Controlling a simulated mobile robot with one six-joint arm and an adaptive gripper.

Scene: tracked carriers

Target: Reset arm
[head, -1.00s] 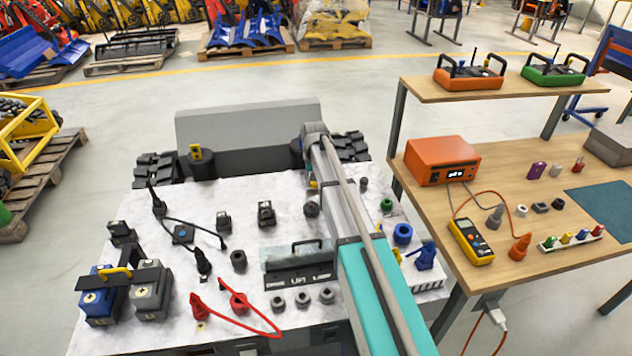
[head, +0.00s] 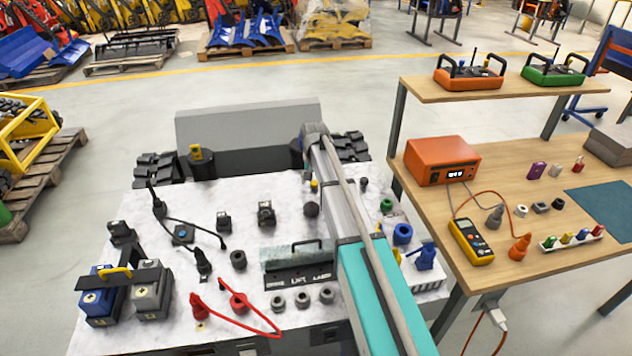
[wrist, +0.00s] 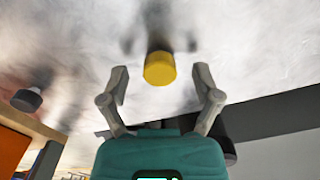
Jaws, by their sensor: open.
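My gripper (wrist: 161,84) shows in the wrist view with its two grey fingers spread apart. A yellow round-ended piece (wrist: 160,68) is seen between the fingertips, with a gap on both sides, so nothing is gripped. A blurred dark shape lies behind it on the white marbled surface. In the head view my arm reaches away over the white carrier top (head: 285,190), and its links hide the gripper. A small yellow piece (head: 314,186) shows just left of the arm; I cannot tell if it is the same one.
Plugs, knobs and a handled black plate (head: 298,276) crowd the carrier top near my arm. A red cable (head: 262,327) loops at its front. The wooden bench (head: 480,210) with an orange box (head: 442,160) and a yellow multimeter (head: 471,241) stands close on the right.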

